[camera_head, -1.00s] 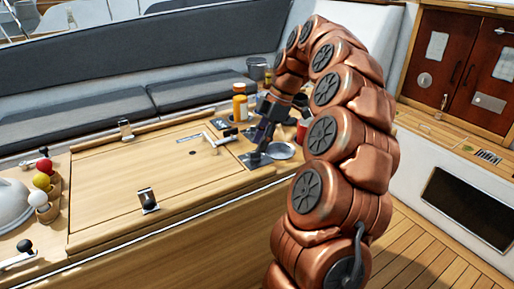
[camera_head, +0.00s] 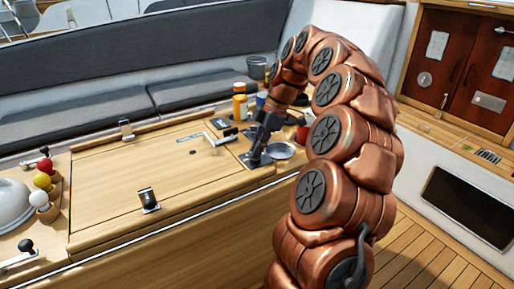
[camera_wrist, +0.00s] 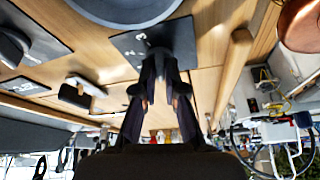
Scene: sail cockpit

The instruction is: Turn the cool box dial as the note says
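The dial (camera_wrist: 172,38) is a dark grey knob on a dark square plate (camera_wrist: 128,44) with small pale marks, too blurred to read. In the head view the plate (camera_head: 250,166) lies at the right end of the wooden top. My gripper (camera_wrist: 164,72) is right at the dial, its two dark fingers converging on it with a narrow gap between them. I cannot tell whether they pinch it. In the head view my gripper (camera_head: 258,152) points down at the plate. Pale sheets (camera_head: 437,46) hang on the red-brown doors; no writing is legible.
Near the plate stand an orange bottle (camera_head: 240,106), a round metal dish (camera_head: 280,151) and a red cup (camera_head: 302,132). An L-shaped handle (camera_head: 220,138) lies to the left. Coloured balls (camera_head: 41,181) stand at far left.

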